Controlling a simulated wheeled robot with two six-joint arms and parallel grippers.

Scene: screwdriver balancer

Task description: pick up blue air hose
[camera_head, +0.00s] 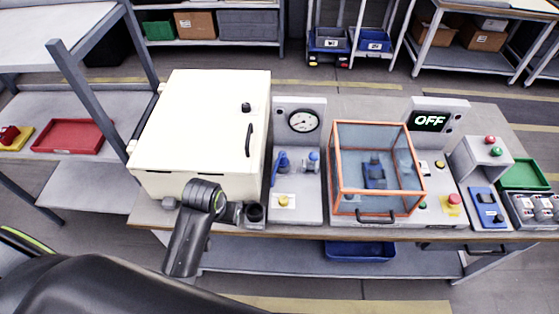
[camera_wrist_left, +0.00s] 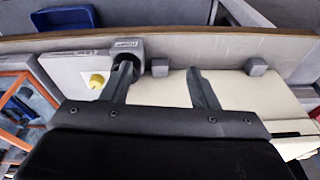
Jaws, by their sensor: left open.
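Two small blue parts stand on the grey gauge panel (camera_head: 297,178) in the head view: a blue fitting (camera_head: 281,162) on the left and a blue knob-like part (camera_head: 312,160) on the right. I cannot tell whether either is the air hose; no clear hose shows. My left arm reaches up to the front of the white cabinet, left of the blue parts. My left gripper (camera_wrist_left: 163,82) is open and empty in the left wrist view. One finger overlaps a grey holder (camera_wrist_left: 125,50) with a round opening; I cannot tell whether they touch. My right gripper is not in view.
The white cabinet (camera_head: 207,130) stands left of the panel, close to my gripper. A yellow button (camera_head: 283,201) sits low on the panel. An orange-framed clear box (camera_head: 375,125) stands to the right. A blue bin (camera_head: 360,250) is below the table.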

